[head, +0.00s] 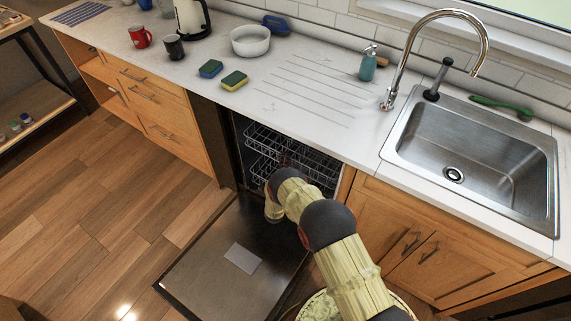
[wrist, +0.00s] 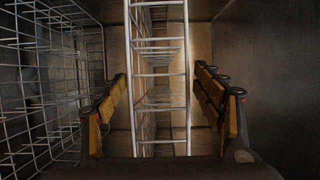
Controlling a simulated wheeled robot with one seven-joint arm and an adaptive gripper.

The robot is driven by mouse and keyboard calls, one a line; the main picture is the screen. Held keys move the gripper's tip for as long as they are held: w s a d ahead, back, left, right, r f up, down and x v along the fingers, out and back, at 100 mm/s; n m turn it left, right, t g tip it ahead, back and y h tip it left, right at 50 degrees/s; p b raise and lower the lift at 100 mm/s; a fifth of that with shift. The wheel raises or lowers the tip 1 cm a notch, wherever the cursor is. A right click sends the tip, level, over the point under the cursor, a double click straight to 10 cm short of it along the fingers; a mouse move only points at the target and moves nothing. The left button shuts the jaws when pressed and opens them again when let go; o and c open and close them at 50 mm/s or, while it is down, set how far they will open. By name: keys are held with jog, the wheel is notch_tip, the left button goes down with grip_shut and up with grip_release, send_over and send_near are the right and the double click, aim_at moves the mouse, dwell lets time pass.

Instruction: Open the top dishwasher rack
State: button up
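The dishwasher is open, with its door (head: 205,270) folded down flat in front. The top rack (head: 262,136), made of pale wire, sits inside the cavity under the counter in the head view. More rack wire shows below it at the left. My arm reaches into the opening and hides part of the racks and most of my gripper. In the wrist view my gripper (wrist: 163,92) is open. A ladder-like strip of rack wire (wrist: 187,80) runs upright between its two fingers. I cannot tell whether the fingers touch the wire.
A wire rack side (wrist: 40,90) fills the left of the wrist view, and a dark wall stands at right. The counter above holds two sponges (head: 211,68), a white bowl (head: 250,41) and a soap bottle (head: 367,66). A sink (head: 465,135) is at right. Wooden floor lies clear at left.

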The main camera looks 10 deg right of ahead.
jog(key=shift+w+r, duration=0.15)
jog(key=c, duration=1.3)
jog(key=shift+o, duration=0.2)
jog(key=shift+a, duration=0.1)
jog(key=s+a+b, duration=0.3)
jog(key=s+a, duration=2.4)
jog(key=shift+s+a+b, duration=0.15)
jog(key=shift+a+b, duration=0.15)
jog(key=shift+b, duration=0.1)
jog(key=shift+r, duration=0.1)
jog(key=o, duration=1.3)
jog(key=shift+o, duration=1.4)
jog(key=shift+s+d, duration=0.1)
jog(key=shift+d, duration=0.05)
jog(key=shift+f, duration=0.2)
jog(key=shift+s, duration=0.1)
